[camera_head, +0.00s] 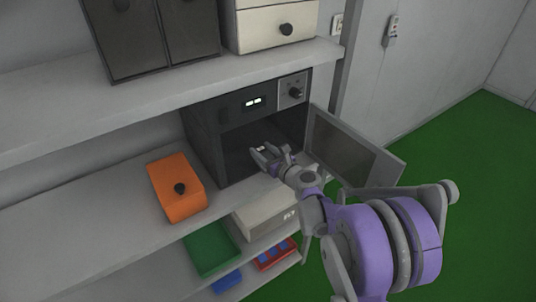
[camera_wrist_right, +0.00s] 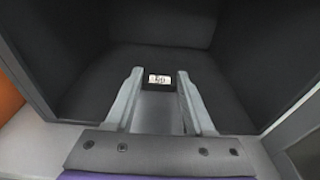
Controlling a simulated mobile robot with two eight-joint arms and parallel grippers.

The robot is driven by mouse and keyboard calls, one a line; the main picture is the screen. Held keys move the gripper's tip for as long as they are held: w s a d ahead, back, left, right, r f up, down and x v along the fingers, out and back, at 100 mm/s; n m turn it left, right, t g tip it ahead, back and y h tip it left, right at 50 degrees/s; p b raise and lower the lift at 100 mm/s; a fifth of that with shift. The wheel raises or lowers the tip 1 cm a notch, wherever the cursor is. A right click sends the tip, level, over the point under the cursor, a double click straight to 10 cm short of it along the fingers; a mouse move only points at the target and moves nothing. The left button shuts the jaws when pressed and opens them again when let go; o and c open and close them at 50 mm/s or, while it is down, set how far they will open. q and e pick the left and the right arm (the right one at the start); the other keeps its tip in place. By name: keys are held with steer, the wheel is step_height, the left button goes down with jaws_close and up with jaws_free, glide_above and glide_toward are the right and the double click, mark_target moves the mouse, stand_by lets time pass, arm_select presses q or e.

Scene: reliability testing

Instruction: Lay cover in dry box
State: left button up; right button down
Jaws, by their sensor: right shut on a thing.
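The dry box (camera_head: 228,108) is a dark cabinet on the shelf, with a small lit display and a knob on its upper front. Its door (camera_head: 345,150) stands open to the right. My right gripper (camera_head: 264,157) reaches into the box opening. Its fingers (camera_wrist_right: 158,100) are shut on a small dark piece with a white label (camera_wrist_right: 159,79), which I take to be the cover; its outline blends into the dark interior (camera_wrist_right: 95,75). The label also shows in the head view (camera_head: 262,148). I cannot tell whether the piece touches the box floor. My left gripper is not in view.
An orange box (camera_head: 170,202) with a black knob stands left of the dry box. A green tray (camera_head: 211,250), a pale box (camera_head: 265,213), and blue (camera_head: 228,281) and red (camera_head: 268,258) bins are on the lower shelf. Drawers (camera_head: 275,25) stand above.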

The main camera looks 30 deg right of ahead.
steer(key=shift+w+a+f+b, duration=0.1)
steer(key=shift+w+f, duration=0.1)
steer(key=shift+w, duration=1.05)
steer(key=shift+w+a+f+b, duration=0.1)
steer(key=shift+w+f, duration=0.15)
steer(key=shift+w, duration=0.95)
steer(key=shift+w+a+f+b, duration=0.1)
steer(key=shift+w+f, duration=0.1)
steer(key=shift+w, duration=1.05)
steer(key=shift+c, duration=0.9)
jaws_free()
steer(key=shift+r, duration=0.15)
steer(key=shift+r+p, duration=0.45)
steer(key=shift+r, duration=0.5)
steer(key=shift+s+d+b, duration=0.2)
steer(key=shift+s+b, duration=0.15)
steer(key=shift+s, duration=2.1)
steer(key=shift+s+d, duration=0.15)
steer(key=shift+s, duration=1.65)
steer(key=shift+s+d, duration=0.1)
steer(key=shift+s, duration=1.7)
